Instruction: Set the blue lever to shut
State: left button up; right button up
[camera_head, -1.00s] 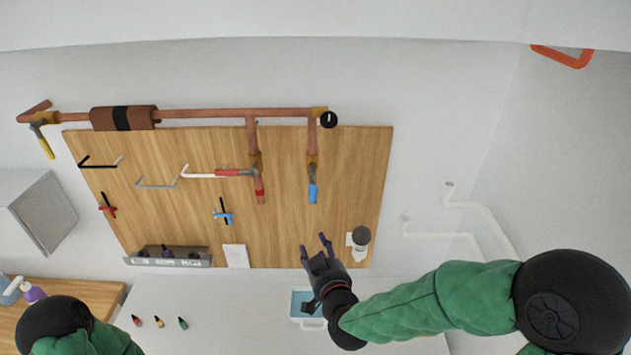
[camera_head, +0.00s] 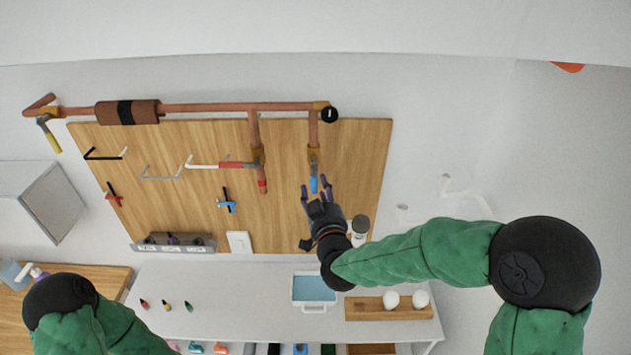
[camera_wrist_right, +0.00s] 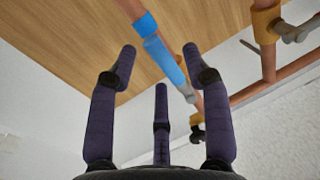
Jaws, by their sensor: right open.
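The blue lever (camera_head: 314,184) hangs down from the brass valve on the right vertical copper pipe, in line with that pipe. Its blue handle (camera_wrist_right: 167,64) also shows in the right wrist view, between the spread upper fingers. A bright blue band (camera_wrist_right: 146,25) sits on the pipe there. My right gripper (camera_head: 316,188) is open at the lever's lower end, with its fingers pointing up and spread around it. I cannot tell whether any finger touches the handle. My left gripper is out of view; only part of the left arm shows at bottom left.
A red-handled lever (camera_head: 232,165) sits crosswise on the pipe to the left. The pipes run over a wooden board (camera_head: 290,232) with hooks and clamps. A white counter (camera_head: 230,290) below holds a blue tray (camera_head: 314,288) and an egg rack (camera_head: 365,309).

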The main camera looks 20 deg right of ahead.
jog(key=shift+w+d+p, duration=0.1)
jog(key=shift+w+p, duration=0.2)
jog(key=shift+w, duration=1.15)
grip_shut()
